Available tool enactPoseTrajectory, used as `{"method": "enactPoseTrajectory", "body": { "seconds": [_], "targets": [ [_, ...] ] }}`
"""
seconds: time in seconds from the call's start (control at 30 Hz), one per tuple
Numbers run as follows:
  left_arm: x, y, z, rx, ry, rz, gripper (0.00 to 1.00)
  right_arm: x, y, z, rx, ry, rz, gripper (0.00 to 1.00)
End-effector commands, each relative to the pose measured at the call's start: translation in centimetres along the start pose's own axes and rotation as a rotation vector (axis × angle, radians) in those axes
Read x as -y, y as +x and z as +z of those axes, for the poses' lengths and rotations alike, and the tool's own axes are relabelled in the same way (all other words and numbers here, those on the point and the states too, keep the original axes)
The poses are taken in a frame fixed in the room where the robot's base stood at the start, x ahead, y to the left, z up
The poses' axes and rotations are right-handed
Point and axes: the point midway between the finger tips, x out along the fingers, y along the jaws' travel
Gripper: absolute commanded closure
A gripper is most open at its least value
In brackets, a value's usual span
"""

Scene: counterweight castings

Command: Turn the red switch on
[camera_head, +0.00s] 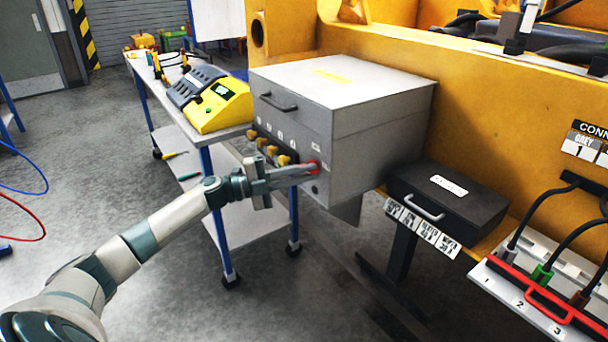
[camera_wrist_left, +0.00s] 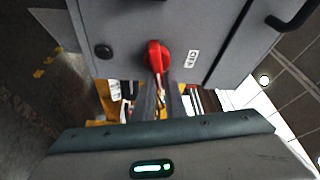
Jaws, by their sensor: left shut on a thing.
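The red switch (camera_head: 313,168) is on the front face of a grey box (camera_head: 345,125), near its lower right corner. It also shows in the left wrist view (camera_wrist_left: 156,55) as a red rotary knob beside a small white label (camera_wrist_left: 191,59). My left gripper (camera_head: 308,171) reaches in from the left, and its fingertips are at the red switch, shut on it. The fingers cover part of the knob in both views. My right gripper is not in view.
Several brass-coloured connectors (camera_head: 272,149) stick out of the box face left of the switch. A black case (camera_head: 448,192) with a handle is to the right. A yellow device (camera_head: 222,105) stands on a blue-legged cart (camera_head: 208,139) behind my left arm.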

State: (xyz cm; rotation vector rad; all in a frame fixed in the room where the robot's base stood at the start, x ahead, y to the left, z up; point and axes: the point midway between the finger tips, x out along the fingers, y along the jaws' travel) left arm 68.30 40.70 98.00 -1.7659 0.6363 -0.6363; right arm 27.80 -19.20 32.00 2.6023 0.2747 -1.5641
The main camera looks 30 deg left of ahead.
Motion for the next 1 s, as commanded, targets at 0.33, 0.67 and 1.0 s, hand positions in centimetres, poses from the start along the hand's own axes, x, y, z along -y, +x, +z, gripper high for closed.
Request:
{"method": "enactPoseTrajectory", "body": {
  "seconds": [0.33, 0.67, 1.0],
  "targets": [
    [-0.55, -0.22, 0.47, 0.012, 0.212, 0.094, 1.0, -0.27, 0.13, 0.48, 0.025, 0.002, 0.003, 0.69],
    [-0.4, -0.22, 0.53, 0.013, 0.277, 0.117, 1.0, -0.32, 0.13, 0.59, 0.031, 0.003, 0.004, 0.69],
    [-0.16, -0.22, 0.58, 0.015, 0.281, 0.114, 0.84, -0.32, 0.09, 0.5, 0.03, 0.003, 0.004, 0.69]
  ]
}}
